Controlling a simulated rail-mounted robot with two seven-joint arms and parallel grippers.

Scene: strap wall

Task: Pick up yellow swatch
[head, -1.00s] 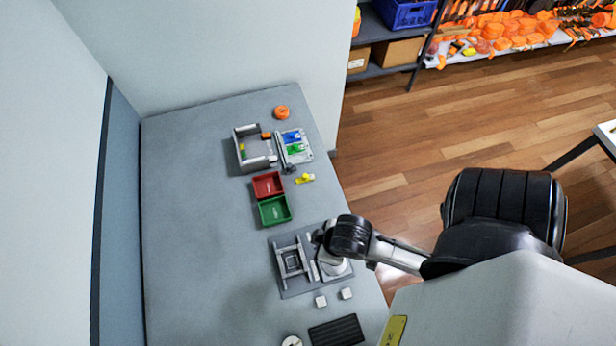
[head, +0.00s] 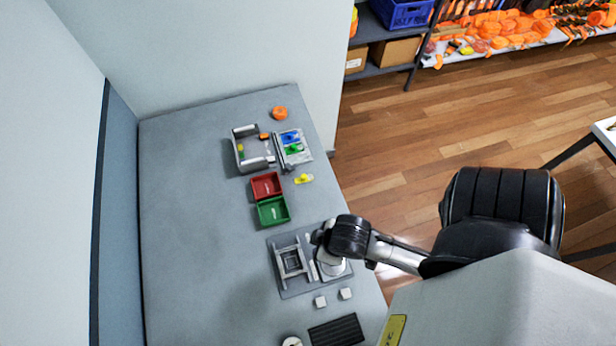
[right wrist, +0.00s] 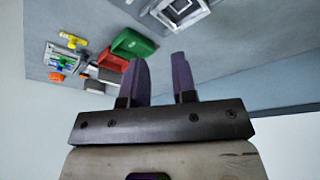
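The yellow swatch (head: 304,179) lies on the grey table, right of the red bin and near the table's right edge. In the right wrist view the yellow swatch (right wrist: 72,40) is small, at the upper left. My right gripper (right wrist: 160,60) has its two purple fingers apart with nothing between them. The swatch is well away from the fingers. In the head view my right arm reaches in from the right above the grey fixture; its fingers cannot be made out there. My left gripper is not in view.
A red bin (head: 266,186) and a green bin (head: 273,210) stand left of the swatch. A light board (head: 305,155) with blue and green pieces and an open grey tray (head: 238,158) lie behind. A grey fixture (head: 290,290) is at the front. The table's left side is clear.

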